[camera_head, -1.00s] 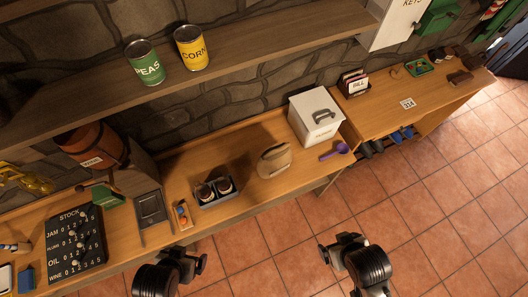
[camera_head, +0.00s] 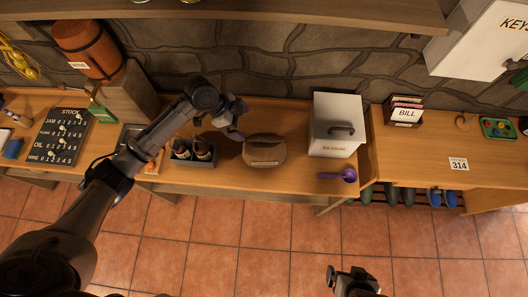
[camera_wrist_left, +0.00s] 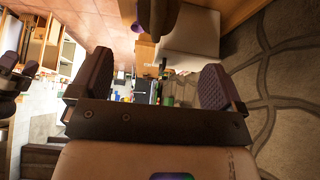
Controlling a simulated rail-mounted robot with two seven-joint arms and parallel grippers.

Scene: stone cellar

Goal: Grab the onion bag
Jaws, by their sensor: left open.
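A brown shape at that view's top edge is probably the bag (camera_wrist_left: 163,15). My right gripper (camera_head: 350,282) is low in front of the bench, away from the bag.
A jar carrier (camera_head: 194,153) stands left of the bag. A white lidded bin (camera_head: 337,125) and a purple scoop (camera_head: 338,175) are to its right. The stone wall (camera_head: 275,60) is close behind, and a shelf (camera_head: 290,16) hangs above.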

